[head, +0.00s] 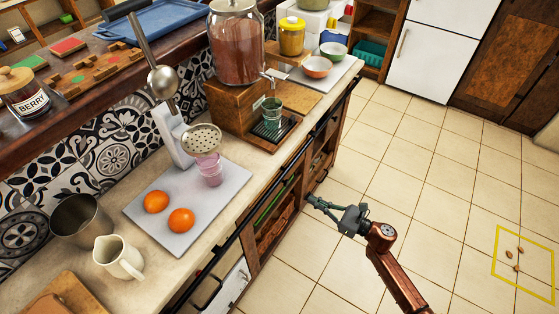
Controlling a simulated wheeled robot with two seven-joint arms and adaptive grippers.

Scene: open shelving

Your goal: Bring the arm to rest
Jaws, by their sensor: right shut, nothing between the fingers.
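My right gripper (315,200) shows in the head view, on an arm (392,262) that comes up from the lower right. Its fingers are shut with nothing between them. It is beside the front of the counter (268,160), above the tiled floor, and looks close to the dark rail along the counter's edge. I cannot tell whether it touches the rail. My left gripper is not in view.
On the counter are a grey board (140,208) with two oranges (181,220), a pink cup (210,174), a white pitcher (118,258), a metal cup (80,220) and a drink dispenser (236,50). Nuts lie inside a yellow square (496,250) on the otherwise clear floor.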

